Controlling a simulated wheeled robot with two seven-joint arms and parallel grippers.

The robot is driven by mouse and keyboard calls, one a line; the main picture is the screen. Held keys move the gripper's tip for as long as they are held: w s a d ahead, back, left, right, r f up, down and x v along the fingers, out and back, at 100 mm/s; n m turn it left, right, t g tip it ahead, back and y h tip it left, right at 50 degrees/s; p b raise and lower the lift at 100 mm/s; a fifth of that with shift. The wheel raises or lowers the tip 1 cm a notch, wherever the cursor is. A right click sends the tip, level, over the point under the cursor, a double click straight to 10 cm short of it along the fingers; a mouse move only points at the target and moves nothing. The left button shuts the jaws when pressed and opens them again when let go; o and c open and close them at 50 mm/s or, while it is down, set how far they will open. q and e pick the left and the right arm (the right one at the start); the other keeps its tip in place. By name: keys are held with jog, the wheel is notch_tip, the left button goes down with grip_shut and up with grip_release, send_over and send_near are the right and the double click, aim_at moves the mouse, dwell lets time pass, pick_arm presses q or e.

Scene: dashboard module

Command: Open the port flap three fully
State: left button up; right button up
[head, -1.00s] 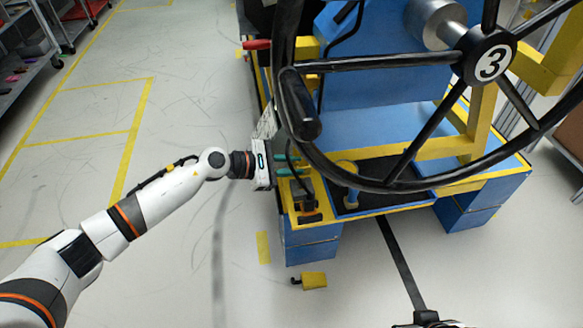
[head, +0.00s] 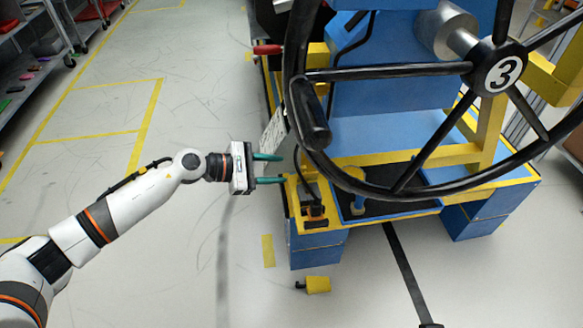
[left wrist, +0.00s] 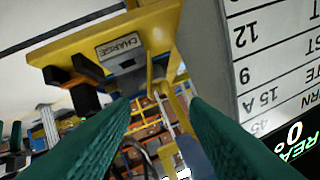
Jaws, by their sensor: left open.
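In the left wrist view the yellow plate (left wrist: 75,60) carries a CHARGE label (left wrist: 119,46), a black and orange piece (left wrist: 86,72) and a narrow yellow part (left wrist: 172,80). I cannot tell which part is the flap or its angle. My left gripper (head: 281,168) is open, its green fingers empty, just left of the module's corner. My right gripper is not seen.
A white printed card (head: 273,130) stands close to the left fingers. A red-handled lever (head: 268,49) sticks out farther back. A yellow block (head: 317,284) lies on the floor, and a black strap (head: 405,268) runs along it.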

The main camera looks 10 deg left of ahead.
pick_arm(q)
jog(key=v, duration=0.5)
jog(key=shift+a, duration=0.1)
jog(key=shift+c, duration=0.2)
